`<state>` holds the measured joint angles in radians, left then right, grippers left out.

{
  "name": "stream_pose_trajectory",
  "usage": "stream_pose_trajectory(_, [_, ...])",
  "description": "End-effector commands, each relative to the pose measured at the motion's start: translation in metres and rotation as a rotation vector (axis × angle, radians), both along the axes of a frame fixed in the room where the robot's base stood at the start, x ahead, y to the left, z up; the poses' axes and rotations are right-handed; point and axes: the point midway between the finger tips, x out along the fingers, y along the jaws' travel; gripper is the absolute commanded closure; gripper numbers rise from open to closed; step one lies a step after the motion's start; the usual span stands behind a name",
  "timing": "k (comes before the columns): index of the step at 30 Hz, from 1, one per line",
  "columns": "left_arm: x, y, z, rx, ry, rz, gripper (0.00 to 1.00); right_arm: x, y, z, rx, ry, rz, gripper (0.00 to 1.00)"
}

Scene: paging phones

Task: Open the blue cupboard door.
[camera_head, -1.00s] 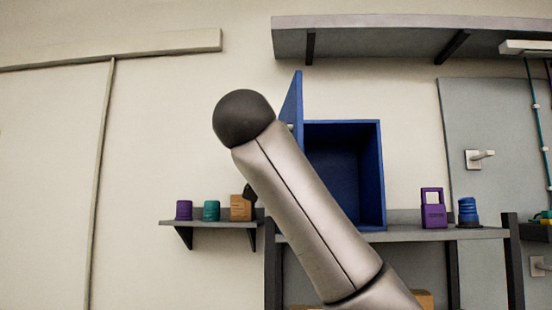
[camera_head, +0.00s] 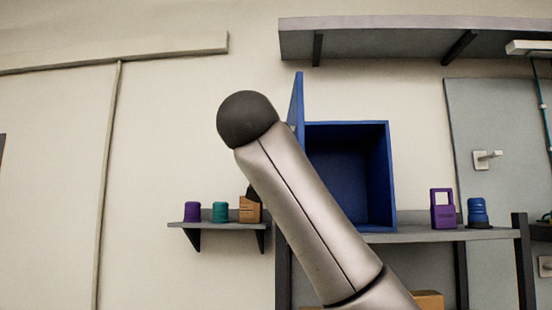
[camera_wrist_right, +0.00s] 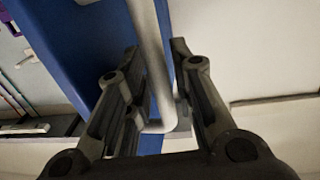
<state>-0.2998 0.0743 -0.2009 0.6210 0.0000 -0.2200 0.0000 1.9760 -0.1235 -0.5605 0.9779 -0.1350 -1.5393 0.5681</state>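The blue cupboard (camera_head: 378,170) stands on the shelf in the head view, its inside partly showing. Its blue door (camera_head: 297,100) is swung wide open and shows nearly edge-on at the cupboard's left. My right arm crosses in front and hides the lower door and part of the cupboard. In the right wrist view the door (camera_wrist_right: 85,50) shows with a pale bar handle (camera_wrist_right: 150,60). My right gripper (camera_wrist_right: 155,60) has its two fingers closely on either side of this bar and appears shut on it. My left gripper is not in view.
A small wall shelf (camera_head: 215,225) on the left holds a purple item, a teal item and an orange-brown block (camera_head: 249,209). A purple device (camera_head: 443,209) and a blue stacked item (camera_head: 478,212) stand right of the cupboard. A grey shelf (camera_head: 420,38) hangs above.

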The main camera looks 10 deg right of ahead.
Motion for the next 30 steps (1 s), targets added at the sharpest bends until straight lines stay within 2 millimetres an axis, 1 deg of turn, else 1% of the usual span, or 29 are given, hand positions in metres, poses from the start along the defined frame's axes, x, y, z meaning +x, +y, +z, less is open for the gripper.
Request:
stream_pose_trajectory(5, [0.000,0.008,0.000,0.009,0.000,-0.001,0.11,-0.001,0.000,-0.001,0.001,0.002,0.000,0.77])
stream_pose_trajectory(8, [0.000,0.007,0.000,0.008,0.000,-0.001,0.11,-0.006,0.003,0.000,-0.001,0.000,0.002,0.77])
stream_pose_trajectory(11, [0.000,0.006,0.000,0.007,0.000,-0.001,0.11,-0.019,0.007,0.000,-0.001,-0.001,0.003,0.77])
stream_pose_trajectory(18, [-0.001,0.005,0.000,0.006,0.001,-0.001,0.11,-0.068,0.022,0.000,-0.001,-0.003,0.004,0.77])
stream_pose_trajectory(21, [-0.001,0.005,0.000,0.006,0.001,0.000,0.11,-0.087,0.027,-0.001,0.000,-0.001,0.003,0.77])
stream_pose_trajectory(25, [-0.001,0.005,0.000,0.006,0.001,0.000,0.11,-0.104,0.032,0.000,0.000,0.000,0.001,0.77])
stream_pose_trajectory(30, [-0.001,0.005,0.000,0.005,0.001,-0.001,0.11,-0.114,0.034,-0.001,0.000,0.001,0.000,0.77])
